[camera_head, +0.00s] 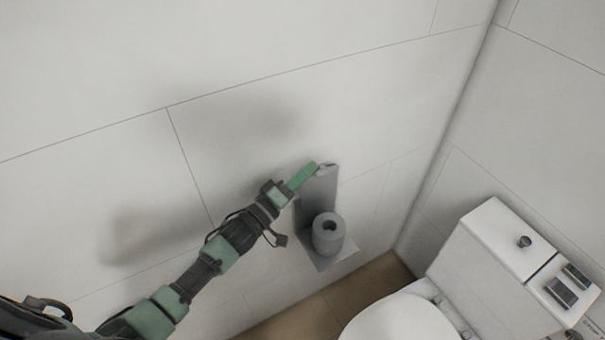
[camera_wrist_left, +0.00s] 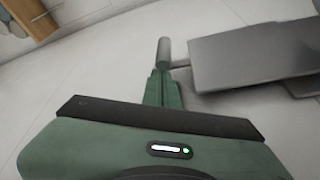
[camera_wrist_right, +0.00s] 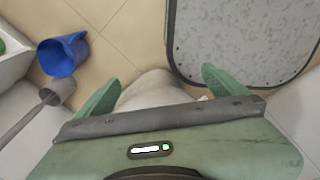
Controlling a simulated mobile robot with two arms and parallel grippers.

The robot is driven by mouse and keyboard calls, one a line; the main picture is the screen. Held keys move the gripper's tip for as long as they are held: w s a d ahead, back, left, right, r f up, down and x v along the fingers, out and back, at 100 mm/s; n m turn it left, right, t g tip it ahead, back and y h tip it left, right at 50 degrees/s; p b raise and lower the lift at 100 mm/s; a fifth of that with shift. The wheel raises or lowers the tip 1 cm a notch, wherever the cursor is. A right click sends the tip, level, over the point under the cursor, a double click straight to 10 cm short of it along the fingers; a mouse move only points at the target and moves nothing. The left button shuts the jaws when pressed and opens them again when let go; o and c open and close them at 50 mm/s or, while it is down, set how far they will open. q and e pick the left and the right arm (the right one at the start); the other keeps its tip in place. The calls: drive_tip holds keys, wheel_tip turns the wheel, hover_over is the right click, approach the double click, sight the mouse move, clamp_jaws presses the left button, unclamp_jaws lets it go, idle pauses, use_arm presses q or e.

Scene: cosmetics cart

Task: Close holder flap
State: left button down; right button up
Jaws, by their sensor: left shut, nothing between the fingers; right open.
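The grey holder (camera_head: 316,197) is mounted on the white wall in the head view. Its upright back plate runs down to a lower plate (camera_head: 341,257) that juts out, and a grey paper roll (camera_head: 328,236) stands upright there. My left gripper (camera_head: 313,168) is shut and empty, its tips at the holder's top end. In the left wrist view a grey plate of the holder (camera_wrist_left: 255,55) lies right of the fingers and a small grey cylinder (camera_wrist_left: 163,53) lies at the tips; contact is unclear. My right gripper (camera_wrist_right: 158,86) is open and empty, away from the holder.
A white toilet (camera_head: 405,318) with its tank (camera_head: 497,245) stands right of the holder. The right wrist view shows a blue cup-like container (camera_wrist_right: 63,54), a grey cylindrical piece on a rod (camera_wrist_right: 57,92) and a dark-rimmed speckled panel (camera_wrist_right: 240,40) over tiled floor.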

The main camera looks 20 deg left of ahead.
use_arm(q)
drive_tip(key=shift+d, duration=0.1)
drive_tip(key=shift+s+d+f+m+h+b, duration=0.3)
drive_tip(key=shift+s+d+m+b, duration=0.3)
drive_tip(key=shift+s+m, duration=0.1)
drive_tip(key=s+d+f+m+h+b, duration=0.4)
drive_tip(key=s+d+f+m+b, duration=0.3)
drive_tip(key=m, duration=0.3)
wheel_tip(320, 180, down, 11)
drive_tip(key=s+d+m+g+h+b, duration=0.2)
drive_tip(key=d+m+g+b, duration=0.1)
drive_tip(key=m+b, duration=0.5)
drive_tip(key=shift+s+r+m+h+b, duration=0.15)
drive_tip(key=shift+s+m+h+b, duration=0.2)
drive_tip(key=shift+b, duration=1.2)
drive_tip(key=shift+s, duration=0.1)
